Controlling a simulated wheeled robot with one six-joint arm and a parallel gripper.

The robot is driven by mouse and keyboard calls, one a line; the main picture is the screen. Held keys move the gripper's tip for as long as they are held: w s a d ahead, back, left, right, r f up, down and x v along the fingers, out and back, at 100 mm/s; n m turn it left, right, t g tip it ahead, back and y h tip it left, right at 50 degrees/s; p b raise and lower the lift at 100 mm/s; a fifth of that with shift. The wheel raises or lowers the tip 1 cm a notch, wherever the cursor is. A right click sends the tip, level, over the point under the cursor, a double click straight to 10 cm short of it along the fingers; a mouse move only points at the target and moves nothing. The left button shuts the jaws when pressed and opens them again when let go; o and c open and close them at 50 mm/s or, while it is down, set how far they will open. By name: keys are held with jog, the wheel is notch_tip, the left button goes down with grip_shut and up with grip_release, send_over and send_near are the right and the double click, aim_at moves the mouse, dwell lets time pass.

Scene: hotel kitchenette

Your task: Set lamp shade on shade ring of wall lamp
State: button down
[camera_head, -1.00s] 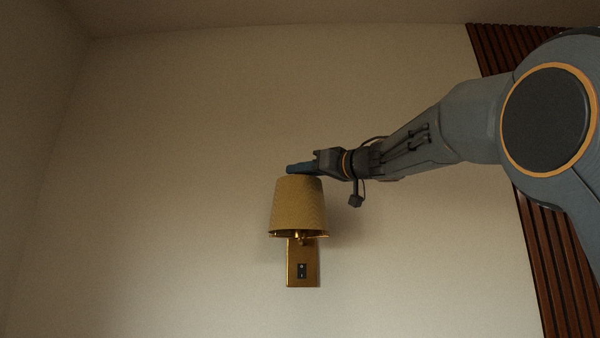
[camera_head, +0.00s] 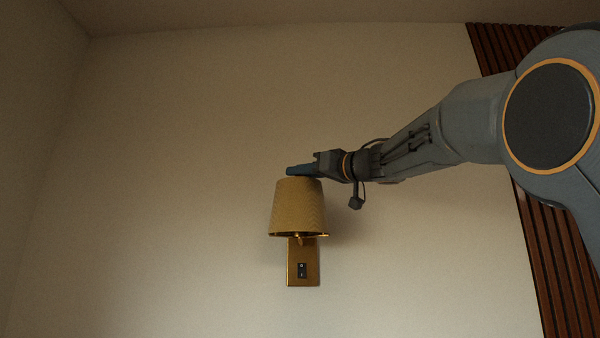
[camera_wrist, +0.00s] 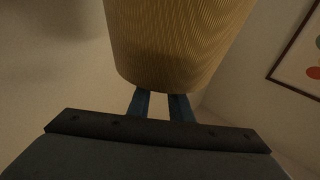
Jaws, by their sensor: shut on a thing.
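The tan ribbed lamp shade (camera_head: 298,208) is upright over the brass wall lamp (camera_head: 303,275) in the head view. Its wide end faces down, and the lamp's upper parts and the shade ring are mostly hidden inside it. My gripper (camera_head: 297,170) is at the shade's top edge, coming from the right, and is shut on it. In the wrist view the shade (camera_wrist: 178,40) fills the upper middle, and the two blue fingers (camera_wrist: 160,104) reach its near rim. Whether the shade rests on the ring cannot be told.
The lamp's backplate with a dark switch (camera_head: 302,270) is on a plain beige wall (camera_head: 180,150). Dark wood slats (camera_head: 530,260) run down the right side. A framed picture (camera_wrist: 303,62) hangs at the right in the wrist view. The wall around the lamp is clear.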

jog(key=shift+f, duration=0.1)
jog(key=c, duration=1.5)
grip_release()
jog(key=b+v, duration=0.2)
jog(key=v, duration=0.6)
jog(key=shift+a, duration=0.1)
